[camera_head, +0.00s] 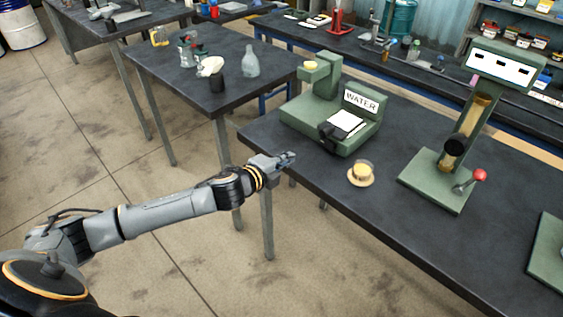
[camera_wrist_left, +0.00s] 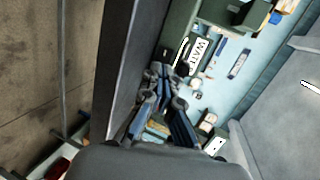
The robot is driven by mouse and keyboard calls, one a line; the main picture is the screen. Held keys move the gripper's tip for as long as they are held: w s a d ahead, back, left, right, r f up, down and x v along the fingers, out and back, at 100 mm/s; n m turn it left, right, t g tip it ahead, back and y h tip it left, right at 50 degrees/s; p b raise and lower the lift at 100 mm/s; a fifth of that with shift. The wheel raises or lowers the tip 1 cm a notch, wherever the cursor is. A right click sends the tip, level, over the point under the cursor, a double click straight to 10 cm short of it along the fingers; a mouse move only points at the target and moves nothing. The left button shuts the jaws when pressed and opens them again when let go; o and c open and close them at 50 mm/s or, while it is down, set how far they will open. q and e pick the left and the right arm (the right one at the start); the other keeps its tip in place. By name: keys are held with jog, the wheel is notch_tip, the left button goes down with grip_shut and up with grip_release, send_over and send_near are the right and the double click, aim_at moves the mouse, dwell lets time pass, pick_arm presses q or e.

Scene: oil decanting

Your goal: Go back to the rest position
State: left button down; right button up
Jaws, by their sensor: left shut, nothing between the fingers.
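My left gripper (camera_head: 287,158) reaches in from the left in the head view, its tip at the near left edge of the dark table (camera_head: 420,235). It is shut and empty. In the left wrist view its fingers (camera_wrist_left: 165,75) point forward, with the WATER machine beyond them. The green machine with the WATER sign (camera_head: 360,101) stands on the table just beyond the gripper, apart from it. A small cup of yellow liquid (camera_head: 363,169) stands on a round coaster to the right of the gripper. My right gripper is not in view.
A green stand with a glass column (camera_head: 472,125) and a red-knobbed lever (camera_head: 480,175) stands at the right. Another table (camera_head: 220,101) behind holds a glass bottle (camera_head: 250,62) and other vessels. The concrete floor (camera_head: 165,250) beside the arm is clear.

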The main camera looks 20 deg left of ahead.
pick_arm(q)
jog(key=shift+v, duration=0.95)
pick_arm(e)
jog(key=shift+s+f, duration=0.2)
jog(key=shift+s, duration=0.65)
pick_arm(q)
jog(key=shift+a, duration=0.15)
